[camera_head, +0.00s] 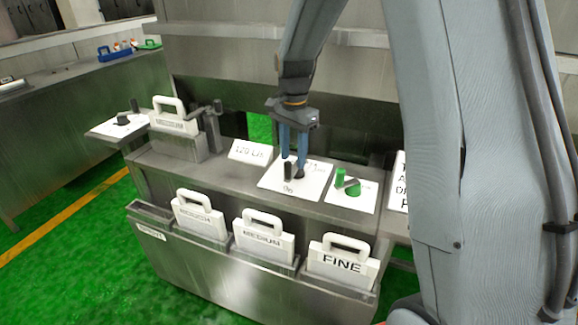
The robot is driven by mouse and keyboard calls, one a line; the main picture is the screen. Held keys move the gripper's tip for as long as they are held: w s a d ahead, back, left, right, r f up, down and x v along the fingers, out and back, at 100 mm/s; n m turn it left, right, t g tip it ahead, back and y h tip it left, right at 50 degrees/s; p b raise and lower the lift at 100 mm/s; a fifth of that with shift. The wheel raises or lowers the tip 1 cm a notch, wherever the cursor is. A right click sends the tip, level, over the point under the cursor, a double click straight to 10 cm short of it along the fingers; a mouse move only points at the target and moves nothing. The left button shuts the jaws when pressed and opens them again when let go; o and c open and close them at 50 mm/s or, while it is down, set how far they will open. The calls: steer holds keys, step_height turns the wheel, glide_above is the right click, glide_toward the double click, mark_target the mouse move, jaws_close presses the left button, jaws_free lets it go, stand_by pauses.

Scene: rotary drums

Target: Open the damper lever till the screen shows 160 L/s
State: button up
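A small white screen (250,151) on the grey bench reads something like "120 L/s"; its small text is blurred. Right of it lies a white panel (268,182) with a dark lever (288,171) that has an upright post and a round dark base. Panel marks look like "0n" and a partly hidden label. My gripper (294,160) points down over this panel, its two blue fingers apart. The fingertips are close to the dark lever; whether they touch it I cannot tell. A second white panel (354,201) to the right carries a green lever (347,182). Which lever is the damper's is not readable.
White handled plates marked "MEDIUM" (264,240) and "FINE" (342,264), plus a blurred one (200,216), stand in the front rack. Another handled plate (174,117) stands at left near a dark-knobbed panel (117,126). My arm hides much of the right side.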

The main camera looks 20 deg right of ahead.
mark_target(289, 162)
steer(key=w+m, duration=0.2)
steer(key=w, duration=0.1)
steer(key=shift+w, duration=0.25)
steer(key=shift+w+a, duration=0.1)
steer(key=shift+w, duration=0.2)
steer(key=shift+w+f+m, duration=0.1)
steer(key=shift+f+m, duration=0.05)
steer(key=shift+m, duration=0.15)
step_height(289, 162, down, 7)
steer(key=shift+f+p, duration=0.2)
steer(key=shift+p, duration=1)
jaws_close()
